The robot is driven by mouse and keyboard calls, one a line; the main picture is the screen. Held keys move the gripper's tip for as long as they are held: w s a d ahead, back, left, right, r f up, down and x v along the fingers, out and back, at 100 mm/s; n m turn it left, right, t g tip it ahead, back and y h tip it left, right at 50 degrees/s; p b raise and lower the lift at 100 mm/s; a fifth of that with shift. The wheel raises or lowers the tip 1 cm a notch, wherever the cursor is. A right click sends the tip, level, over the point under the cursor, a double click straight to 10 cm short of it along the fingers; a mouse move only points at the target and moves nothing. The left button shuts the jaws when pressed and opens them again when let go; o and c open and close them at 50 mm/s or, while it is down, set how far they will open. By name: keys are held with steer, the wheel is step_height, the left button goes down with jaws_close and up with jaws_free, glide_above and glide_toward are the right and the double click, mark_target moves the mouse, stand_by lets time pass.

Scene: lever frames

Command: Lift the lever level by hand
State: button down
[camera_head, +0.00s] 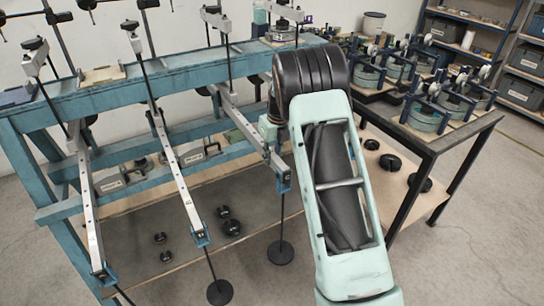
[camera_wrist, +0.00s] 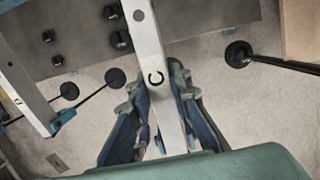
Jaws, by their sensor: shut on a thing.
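In the wrist view my gripper (camera_wrist: 160,88) has one finger on each side of a pale metal lever (camera_wrist: 148,40) marked with a black C, and is shut on it. In the head view the rightmost lever (camera_head: 243,125) runs from the teal frame (camera_head: 150,88) toward the front, beside my arm. A blue clip (camera_head: 284,182) at its end carries a rod with a black disc weight (camera_head: 280,252). My gripper is hidden behind my arm there. Two more levers, the middle one (camera_head: 175,165) and the left one (camera_head: 88,210), slope down toward the front with similar clips.
Several small black weights (camera_head: 231,227) lie on the lower shelf under the levers. A table (camera_head: 418,143) with several teal devices stands at the right. Shelving (camera_head: 520,50) with bins is behind it. Clear floor lies at the right front.

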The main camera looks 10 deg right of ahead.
steer(key=shift+r, duration=0.1)
steer(key=c, duration=1.8)
jaws_free()
steer(key=shift+o, duration=0.2)
step_height(320, 180, up, 12)
steer(key=s, duration=0.2)
steer(key=shift+d, duration=0.35)
steer(key=shift+s, duration=0.1)
